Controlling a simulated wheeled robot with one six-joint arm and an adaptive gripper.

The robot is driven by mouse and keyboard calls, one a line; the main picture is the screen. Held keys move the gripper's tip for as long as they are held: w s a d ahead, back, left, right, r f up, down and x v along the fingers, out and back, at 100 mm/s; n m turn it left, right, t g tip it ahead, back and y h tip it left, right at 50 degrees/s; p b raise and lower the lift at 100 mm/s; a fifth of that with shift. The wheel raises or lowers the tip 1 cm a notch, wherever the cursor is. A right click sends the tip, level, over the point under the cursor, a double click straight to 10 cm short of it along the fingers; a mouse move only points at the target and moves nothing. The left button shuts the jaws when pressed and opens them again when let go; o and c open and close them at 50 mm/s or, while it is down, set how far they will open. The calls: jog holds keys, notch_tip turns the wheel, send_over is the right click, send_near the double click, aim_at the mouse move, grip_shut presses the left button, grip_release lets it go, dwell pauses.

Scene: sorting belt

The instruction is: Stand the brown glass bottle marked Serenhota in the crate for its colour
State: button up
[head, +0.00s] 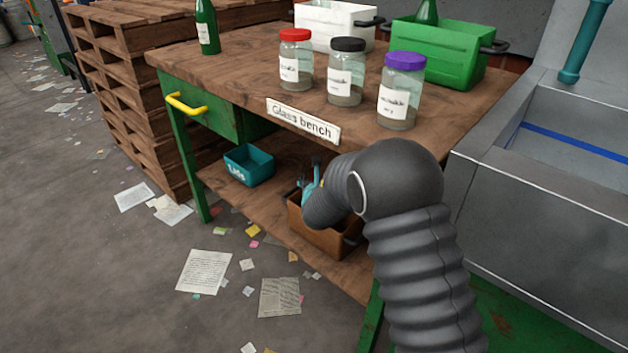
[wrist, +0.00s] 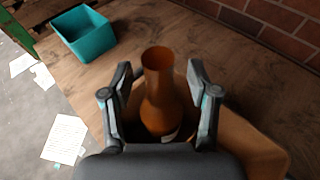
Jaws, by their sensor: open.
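The brown glass bottle (wrist: 163,95) stands roughly upright in the brown crate (wrist: 262,150) in the wrist view. Only a sliver of its pale label shows, so the name cannot be read. My gripper (wrist: 160,72) is open, with one finger on each side of the bottle and a gap at both sides of its neck. In the head view the brown crate (head: 318,243) sits on the bench's lower shelf. There my arm covers much of it, and the bottle cannot be made out.
A teal lids bin (head: 248,166) stands left of the crate on the lower shelf. The glass bench (head: 240,75) top overhangs it, with several jars, a green bottle (head: 206,28), a white crate (head: 335,22) and a green crate (head: 437,58). A brick wall (wrist: 270,22) stands behind the shelf.

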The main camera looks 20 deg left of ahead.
jog(key=shift+r, duration=0.1)
jog(key=shift+r+p, duration=0.55)
jog(key=shift+p, duration=0.3)
jog(key=shift+s+r, duration=0.15)
jog(key=shift+s, duration=0.05)
jog(key=v, duration=1.1)
jog(key=shift+s+d+b, duration=0.2)
jog(key=shift+b, duration=0.25)
